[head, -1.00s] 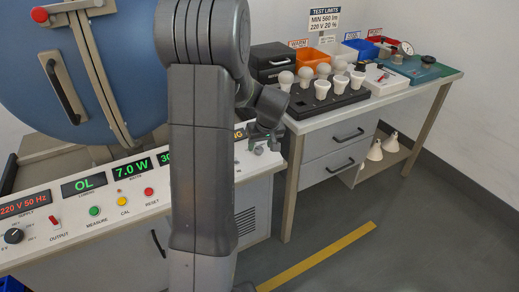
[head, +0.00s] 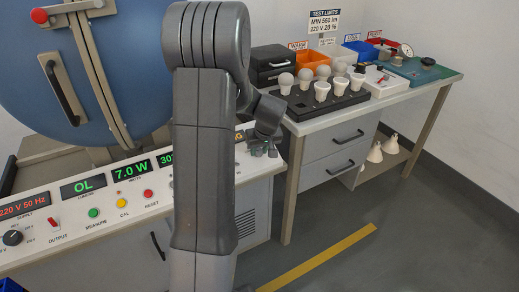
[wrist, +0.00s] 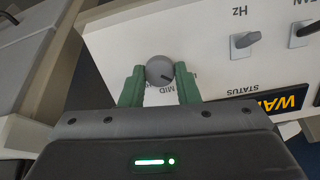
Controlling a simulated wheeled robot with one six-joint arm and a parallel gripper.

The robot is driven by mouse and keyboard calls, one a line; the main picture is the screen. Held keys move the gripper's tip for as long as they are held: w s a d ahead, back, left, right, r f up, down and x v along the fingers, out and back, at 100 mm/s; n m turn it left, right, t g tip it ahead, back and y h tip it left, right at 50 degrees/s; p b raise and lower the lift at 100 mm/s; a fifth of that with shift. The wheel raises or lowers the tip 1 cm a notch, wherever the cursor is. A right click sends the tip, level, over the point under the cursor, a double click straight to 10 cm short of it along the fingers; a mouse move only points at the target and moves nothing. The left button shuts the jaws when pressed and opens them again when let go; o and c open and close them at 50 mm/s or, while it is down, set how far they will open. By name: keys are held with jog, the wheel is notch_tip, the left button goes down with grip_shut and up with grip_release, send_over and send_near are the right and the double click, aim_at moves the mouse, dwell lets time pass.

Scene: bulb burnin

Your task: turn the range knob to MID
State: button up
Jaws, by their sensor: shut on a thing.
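The range knob (wrist: 158,67) is a round grey knob with a dark pointer line on the white panel. In the wrist view it sits between the two green fingertips of my gripper (wrist: 160,75), which is shut on it. The pointer line slants to the lower right in that view. The MID label (wrist: 168,88) shows upside down just below the knob, partly covered; the other range labels are mostly hidden. Whether the pointer lines up exactly with MID I cannot tell. In the head view my gripper (head: 262,138) is at the panel's right end, and the knob cannot be made out there.
Two grey toggle switches (wrist: 245,40) and a STATUS display (wrist: 285,101) are close to the knob. The console (head: 100,220) carries displays, buttons and another knob. A bench (head: 380,103) with a black bulb tray (head: 318,103) stands right.

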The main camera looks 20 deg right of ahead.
jog(key=m+p, duration=0.2)
jog(key=m, duration=0.3)
jog(key=shift+d+r, duration=0.1)
jog(key=shift+m+y+p, duration=0.4)
jog(key=shift+m+p, duration=0.45)
jog(key=shift+m, duration=1.35)
jog(key=o, duration=1)
jog(key=shift+c, duration=0.2)
